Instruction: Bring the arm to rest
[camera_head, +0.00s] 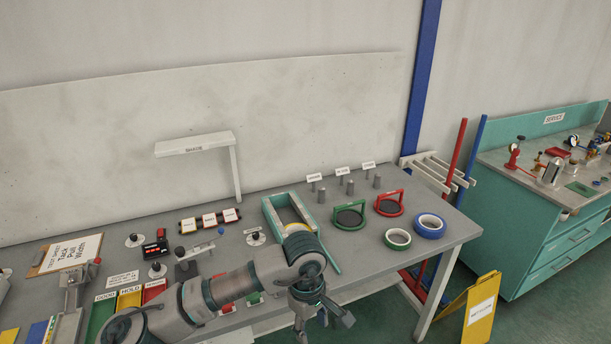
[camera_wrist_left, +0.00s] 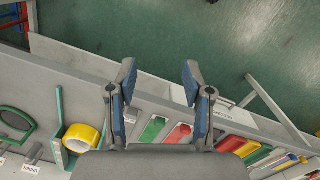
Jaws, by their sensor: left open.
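My left gripper (camera_head: 325,318) hangs in front of the grey workbench's (camera_head: 455,236) front edge, fingers pointing down. My left arm (camera_head: 235,285) comes in from the lower left. In the left wrist view the gripper (camera_wrist_left: 160,82) is open, with two blue-padded fingers apart and nothing between them; green floor shows beyond. A yellow tape roll (camera_wrist_left: 80,138) lies on the bench left of the fingers, clear of them. It also shows partly behind my arm in the head view (camera_head: 298,229). My right gripper is not in view.
A green and a blue tape roll (camera_head: 429,226) lie at the bench's right end, near a green and a red ring stand (camera_head: 389,206). Coloured strips (camera_head: 129,299) and several small fixtures fill the left. A yellow floor sign (camera_head: 481,310) stands right of the bench.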

